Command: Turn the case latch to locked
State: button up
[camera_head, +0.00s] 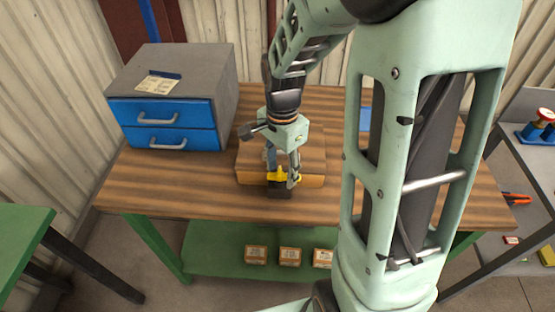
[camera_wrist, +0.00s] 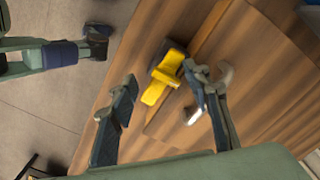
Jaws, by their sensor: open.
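A low wooden case (camera_head: 250,178) lies on the workbench, with a yellow latch (camera_head: 277,177) on a dark base at its front edge. The latch also shows in the wrist view (camera_wrist: 157,88) as a yellow bar lying slantwise on its dark mount. My gripper (camera_head: 284,180) is over the case's front edge, pointing down at the latch. In the wrist view my gripper (camera_wrist: 162,80) is open, with one finger to each side of the latch. A gap shows between the left finger and the latch; I cannot tell whether the right finger touches it. The gripper partly hides the latch in the head view.
A grey cabinet with blue drawers (camera_head: 168,115) stands on the bench (camera_head: 210,205) left of the case. Several small boxes (camera_head: 289,256) sit on the green lower shelf (camera_head: 215,250). A grey side table (camera_head: 535,185) stands at right.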

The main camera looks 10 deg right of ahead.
jog(key=shift+f, duration=0.55)
jog(key=c, duration=1.1)
jog(key=shift+n, duration=0.3)
jog(key=n, duration=0.3)
jog(key=shift+d+f+n, duration=0.1)
jog(key=shift+d+n, duration=0.1)
jog(key=shift+n, duration=0.2)
jog(key=n, duration=0.4)
jog(key=shift+d+n, duration=0.1)
jog(key=shift+n, duration=0.2)
jog(key=n, duration=0.6)
jog(key=shift+w, duration=0.25)
jog(key=shift+w+n, duration=0.2)
jog(key=shift+n, duration=1.2)
